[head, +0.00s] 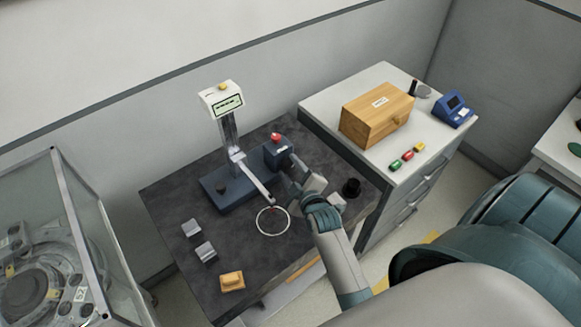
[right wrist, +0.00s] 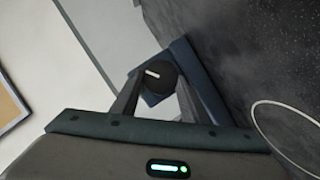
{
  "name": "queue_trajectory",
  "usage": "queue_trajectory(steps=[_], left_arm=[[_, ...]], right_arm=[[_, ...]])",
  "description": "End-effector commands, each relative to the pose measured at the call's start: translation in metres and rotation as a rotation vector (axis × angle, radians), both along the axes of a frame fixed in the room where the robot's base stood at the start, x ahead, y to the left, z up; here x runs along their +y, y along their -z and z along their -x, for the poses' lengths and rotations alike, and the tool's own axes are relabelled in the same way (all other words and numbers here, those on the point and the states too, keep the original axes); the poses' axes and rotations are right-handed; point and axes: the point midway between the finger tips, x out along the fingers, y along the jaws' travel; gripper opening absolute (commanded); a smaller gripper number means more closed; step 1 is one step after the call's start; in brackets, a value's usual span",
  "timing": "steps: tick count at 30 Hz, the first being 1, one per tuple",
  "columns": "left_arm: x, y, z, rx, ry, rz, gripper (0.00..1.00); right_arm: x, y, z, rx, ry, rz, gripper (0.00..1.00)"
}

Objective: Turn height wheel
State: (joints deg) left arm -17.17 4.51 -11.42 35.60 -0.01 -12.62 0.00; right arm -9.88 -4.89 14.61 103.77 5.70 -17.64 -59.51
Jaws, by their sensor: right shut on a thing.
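The height gauge stands on the dark table with a blue base (head: 222,190), an upright column, a white display head (head: 224,99) and a measuring arm (head: 257,186). A blue box with a red button (head: 277,150) sits at its right. My right gripper (head: 293,184) reaches in from the lower right beside this box. In the right wrist view, a round black wheel with a white mark (right wrist: 157,76) is between the two fingers of my right gripper (right wrist: 158,88), which is shut on it. The wheel is not clear in the head view. My left gripper is not in view.
A white ring (head: 259,225) lies on the dark table (head: 184,213) below the measuring arm. Two grey blocks (head: 205,251) and a yellow block (head: 232,281) are at its left front. A black cup (head: 351,187) stands right of my gripper. A wooden box (head: 360,115) is on the side cabinet.

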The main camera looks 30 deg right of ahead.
Motion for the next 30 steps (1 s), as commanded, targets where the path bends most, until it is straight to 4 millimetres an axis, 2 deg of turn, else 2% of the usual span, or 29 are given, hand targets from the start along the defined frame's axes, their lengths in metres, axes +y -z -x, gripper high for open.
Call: queue_trajectory(steps=[1,6,21,30], left_arm=[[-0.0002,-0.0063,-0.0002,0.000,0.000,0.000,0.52],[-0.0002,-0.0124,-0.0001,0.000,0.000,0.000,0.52],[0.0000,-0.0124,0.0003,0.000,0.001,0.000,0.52],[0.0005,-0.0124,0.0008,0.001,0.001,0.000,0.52]], right_arm=[[-0.0007,-0.0038,-0.0003,0.003,-0.001,-0.028,0.18],[-0.0023,-0.0040,-0.0005,0.013,-0.002,-0.156,0.18],[-0.0071,-0.0043,-0.0008,0.046,-0.001,-0.570,0.18],[-0.0078,-0.0043,-0.0008,0.055,-0.001,-0.693,0.18]])
